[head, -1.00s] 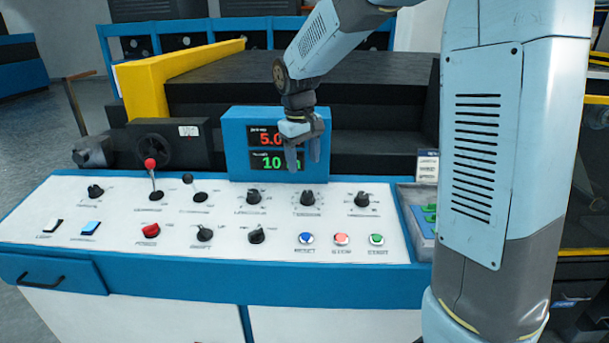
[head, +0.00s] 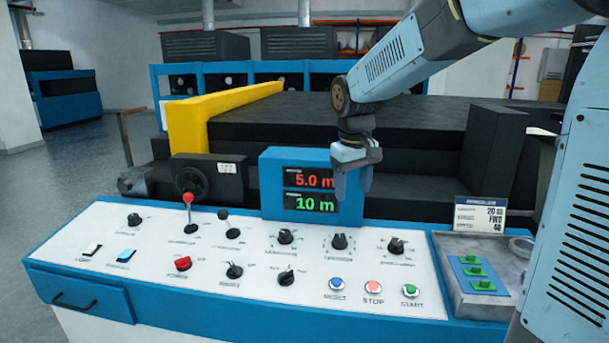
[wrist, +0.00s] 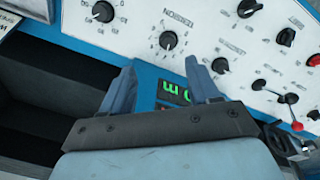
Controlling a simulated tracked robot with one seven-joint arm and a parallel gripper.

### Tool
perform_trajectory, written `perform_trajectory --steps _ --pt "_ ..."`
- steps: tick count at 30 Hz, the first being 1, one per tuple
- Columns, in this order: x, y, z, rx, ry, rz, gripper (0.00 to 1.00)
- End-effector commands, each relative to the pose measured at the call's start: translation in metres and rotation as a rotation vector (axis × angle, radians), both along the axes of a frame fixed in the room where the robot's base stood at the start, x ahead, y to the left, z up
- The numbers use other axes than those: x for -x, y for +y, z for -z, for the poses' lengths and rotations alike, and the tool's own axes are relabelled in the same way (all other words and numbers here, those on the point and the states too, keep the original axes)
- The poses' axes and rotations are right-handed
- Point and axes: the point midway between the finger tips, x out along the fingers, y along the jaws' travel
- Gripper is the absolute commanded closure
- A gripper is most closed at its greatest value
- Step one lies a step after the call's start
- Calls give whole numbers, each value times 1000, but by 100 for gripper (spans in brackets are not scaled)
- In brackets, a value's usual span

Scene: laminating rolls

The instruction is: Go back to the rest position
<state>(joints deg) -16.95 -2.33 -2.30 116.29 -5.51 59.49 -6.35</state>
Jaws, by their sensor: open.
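My gripper (head: 354,186) hangs fingers-down in the head view, in front of the right edge of the blue display box (head: 270,178). The display reads 5.0 m in red and 10 m in green. In the wrist view my gripper (wrist: 160,85) shows two separated fingers with nothing between them but the display and panel behind. The white control panel (head: 130,250) lies below, with black knobs, a red-topped lever (head: 188,200) and blue, red and green buttons marked RESET, STOP and START. The gripper is above the panel, apart from the knobs.
A grey tray (head: 455,295) with green-and-blue pieces (head: 474,272) sits at the panel's right end. A label card (head: 480,215) stands behind it. A yellow guard (head: 190,125) and dark rollers stand behind the panel. Open floor (head: 85,155) lies to the left.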

Motion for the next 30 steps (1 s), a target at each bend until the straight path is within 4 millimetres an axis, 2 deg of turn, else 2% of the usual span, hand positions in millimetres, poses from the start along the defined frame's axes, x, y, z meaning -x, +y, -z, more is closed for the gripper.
perform_trajectory --steps 3,7,15,24,30 --pt "28 -20 -15 -28 -46 49 39" --pt "58 -39 -26 -55 -91 100 39" --pt "121 -70 -37 -104 -187 204 39" --pt "188 -93 -32 -150 -295 313 39" --pt "217 -100 -24 -167 -348 363 39"
